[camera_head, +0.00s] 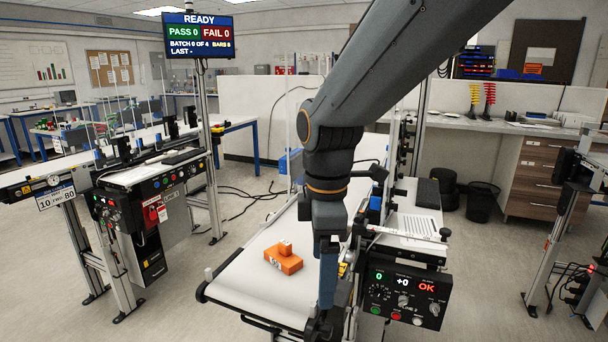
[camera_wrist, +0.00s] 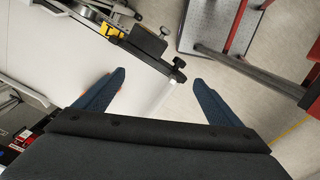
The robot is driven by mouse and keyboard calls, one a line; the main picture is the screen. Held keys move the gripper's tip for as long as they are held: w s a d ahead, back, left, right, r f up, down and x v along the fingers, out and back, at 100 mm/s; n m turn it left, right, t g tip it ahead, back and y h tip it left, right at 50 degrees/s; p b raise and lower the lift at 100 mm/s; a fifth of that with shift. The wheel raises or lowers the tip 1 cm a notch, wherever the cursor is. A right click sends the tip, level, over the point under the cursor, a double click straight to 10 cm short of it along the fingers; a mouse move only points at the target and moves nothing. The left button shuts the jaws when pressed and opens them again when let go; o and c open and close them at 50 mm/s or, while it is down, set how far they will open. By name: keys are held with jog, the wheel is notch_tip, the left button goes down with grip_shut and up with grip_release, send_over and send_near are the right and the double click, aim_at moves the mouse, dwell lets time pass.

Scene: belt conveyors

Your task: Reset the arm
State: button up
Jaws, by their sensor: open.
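My gripper (camera_wrist: 160,88) is open in the wrist view, with its two dark blue fingers apart and nothing between them but the belt edge and floor below. In the head view my arm reaches down over the right side of the near conveyor belt (camera_head: 240,285), and my gripper (camera_head: 326,300) points downward near that belt's front right. An orange block with a smaller orange piece on top (camera_head: 284,260) sits on the belt, left of my gripper and apart from it. A sliver of orange shows behind the left finger in the wrist view.
A control box (camera_head: 405,297) with buttons and an OK display stands close right of my arm. A second conveyor with its panel (camera_head: 140,195) is at the left, under a READY screen (camera_head: 199,36) on a post. Open floor (camera_head: 190,285) lies between the conveyors.

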jog(key=s+d+f+m, duration=0.2)
jog(key=d+f+m, duration=0.3)
jog(key=d+m, duration=0.3)
jog(key=s+d+f+m, duration=0.2)
jog(key=d+f+m, duration=0.4)
jog(key=d+m, duration=0.2)
jog(key=shift+s+f+m+t, duration=0.3)
jog(key=shift+m+t, duration=0.1)
jog(key=shift+m, duration=0.8)
